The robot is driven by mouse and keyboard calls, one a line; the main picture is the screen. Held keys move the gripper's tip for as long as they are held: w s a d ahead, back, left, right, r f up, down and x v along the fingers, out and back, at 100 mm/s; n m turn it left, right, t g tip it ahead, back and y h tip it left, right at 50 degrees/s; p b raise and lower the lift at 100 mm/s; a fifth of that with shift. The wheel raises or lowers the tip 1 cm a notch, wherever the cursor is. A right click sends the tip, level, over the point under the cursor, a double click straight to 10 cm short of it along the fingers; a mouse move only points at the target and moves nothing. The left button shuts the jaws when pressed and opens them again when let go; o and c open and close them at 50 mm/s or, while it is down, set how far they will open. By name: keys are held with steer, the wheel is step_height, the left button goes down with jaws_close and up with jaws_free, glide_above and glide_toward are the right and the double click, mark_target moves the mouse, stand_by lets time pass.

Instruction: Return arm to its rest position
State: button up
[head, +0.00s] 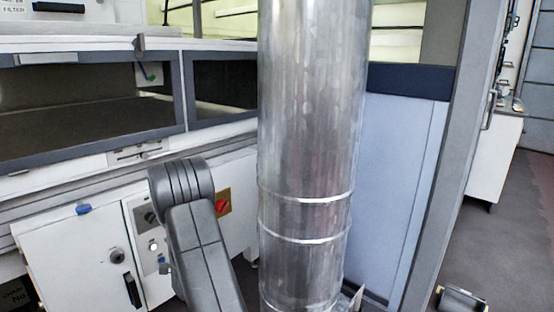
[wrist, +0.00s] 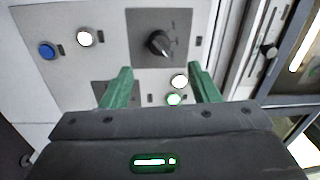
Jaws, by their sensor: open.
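My gripper (wrist: 160,84) shows in the wrist view with its two green fingers apart and nothing between them. It faces a pale control panel (wrist: 110,18), with a black rotary knob (wrist: 160,43) beyond the fingertips. A white button (wrist: 180,82) and a green-lit button (wrist: 174,99) show between the fingers, nearer the right one. I cannot tell whether the fingers touch the panel. In the head view my grey arm (head: 195,230) is bent in front of the machine's lower front, and my gripper cannot be made out there.
A large metal duct (head: 308,130) stands upright just right of my arm. A red switch on a yellow plate (head: 222,202) is behind the arm. A white cabinet door (head: 80,260) is at left. A blue button (wrist: 46,50) is on the panel. Open floor (head: 515,225) lies at far right.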

mark_target(154, 219)
steer(key=b+x, duration=0.1)
steer(key=x, duration=0.8)
steer(key=shift+w, duration=0.2)
steer(key=shift+w+a, duration=0.15)
steer(key=n, duration=0.5)
steer(key=shift+r, duration=0.2)
steer(key=n, duration=0.2)
steer(key=n+p, duration=0.1)
steer(key=n, duration=0.2)
steer(key=shift+g+y, duration=0.3)
steer(key=shift+g, duration=0.1)
steer(key=n+p, duration=0.1)
steer(key=n, duration=0.4)
steer(key=shift+r, duration=0.15)
steer(key=shift+n+p, duration=0.95)
steer(key=shift+n, duration=0.95)
